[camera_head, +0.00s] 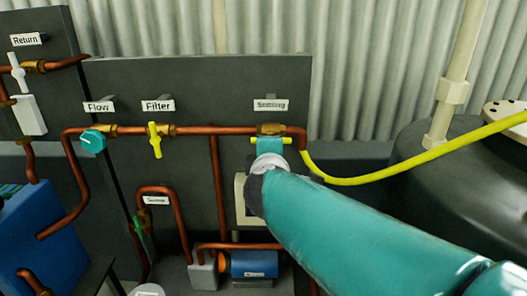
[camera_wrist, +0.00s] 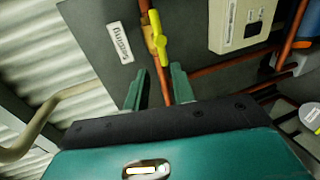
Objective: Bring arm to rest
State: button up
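My teal arm reaches from the lower right toward the dark panel in the head view. My gripper (camera_head: 270,147) is in front of the valve labelled Settling, and mostly hides it; a yellow handle end (camera_head: 286,140) shows beside it. In the wrist view my gripper (camera_wrist: 158,88) has its two green fingers spread apart with nothing between them but the view of the copper pipe (camera_wrist: 164,85) behind. The yellow valve handle (camera_wrist: 158,38) is beyond the fingertips, apart from them.
The dark panel (camera_head: 180,85) carries copper pipes, a teal Flow valve (camera_head: 93,141) and a yellow Filter valve (camera_head: 155,140). A yellow hose (camera_head: 400,170) runs to the right, toward a dark tank (camera_head: 420,150). A blue machine (camera_head: 40,235) stands lower left.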

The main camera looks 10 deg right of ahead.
dwell(0.3)
jog(key=s+a+f+m+g+y, duration=0.3)
jog(key=s+a+m+y, duration=0.25)
jog(key=s, duration=0.25)
jog(key=s+d+f+m+g+h, duration=0.1)
jog(key=s+d+f+m+g, duration=0.2)
jog(key=s, duration=0.4)
jog(key=s+d+f+m+g+h, duration=0.1)
jog(key=s+d+f+m+g, duration=0.2)
jog(key=s+d+f+m, duration=0.3)
jog(key=shift+s+f+m+h, duration=0.4)
jog(key=shift+s+m, duration=0.1)
jog(key=shift+m, duration=0.25)
dwell(0.8)
